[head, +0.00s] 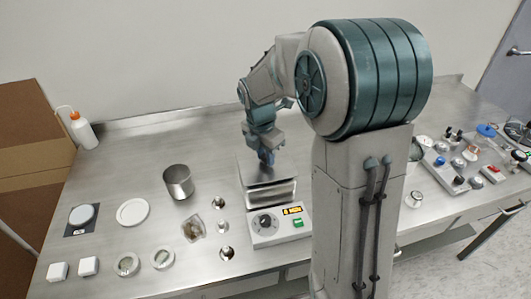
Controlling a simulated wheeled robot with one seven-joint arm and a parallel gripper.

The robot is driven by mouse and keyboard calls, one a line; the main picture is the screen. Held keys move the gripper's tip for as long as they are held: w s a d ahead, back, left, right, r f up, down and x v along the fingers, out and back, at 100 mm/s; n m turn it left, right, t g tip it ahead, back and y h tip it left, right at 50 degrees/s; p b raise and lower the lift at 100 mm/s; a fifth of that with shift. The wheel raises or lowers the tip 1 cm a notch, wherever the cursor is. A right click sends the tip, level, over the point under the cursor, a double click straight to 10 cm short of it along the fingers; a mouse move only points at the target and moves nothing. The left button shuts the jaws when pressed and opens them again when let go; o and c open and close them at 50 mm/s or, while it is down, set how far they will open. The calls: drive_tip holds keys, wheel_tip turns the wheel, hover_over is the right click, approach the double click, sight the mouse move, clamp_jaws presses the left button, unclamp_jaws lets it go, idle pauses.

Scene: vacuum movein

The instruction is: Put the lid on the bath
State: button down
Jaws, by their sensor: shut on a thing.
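The bath (273,195) is a steel box in the middle of the bench, with a control panel (279,223) on its front that has a dial, a yellow display and a green button. My gripper (266,158) points down over the bath and is shut on the lid (258,177), a flat metal plate. The lid is over the bath's top. My gripper hides the grip point, and I cannot tell whether the lid touches the rim all round.
A steel beaker (178,182) stands left of the bath, with small dishes, a white plate (133,212) and white blocks farther left. A wash bottle (84,131) is at the back left. Assorted items crowd the bench's right side. My arm hides part of the bench.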

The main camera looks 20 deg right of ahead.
sight(262, 166)
drive_tip(key=shift+f+b, duration=0.35)
drive_tip(key=shift+f, duration=0.25)
drive_tip(key=c, duration=1.2)
unclamp_jaws()
wheel_tip(262, 166, up, 12)
drive_tip(key=a, duration=0.1)
drive_tip(key=s+f+m, duration=0.1)
drive_tip(key=s+m, duration=0.6)
drive_tip(key=m, duration=0.1)
drive_tip(key=s+f+m+t, duration=0.1)
drive_tip(key=s+f+m, duration=0.1)
drive_tip(key=s+m, duration=0.5)
drive_tip(key=s+d+f+m+t+y, duration=0.1)
drive_tip(key=s+m, duration=0.6)
drive_tip(key=m, duration=0.2)
drive_tip(key=shift+s+f, duration=0.1)
drive_tip(key=shift+f, duration=0.05)
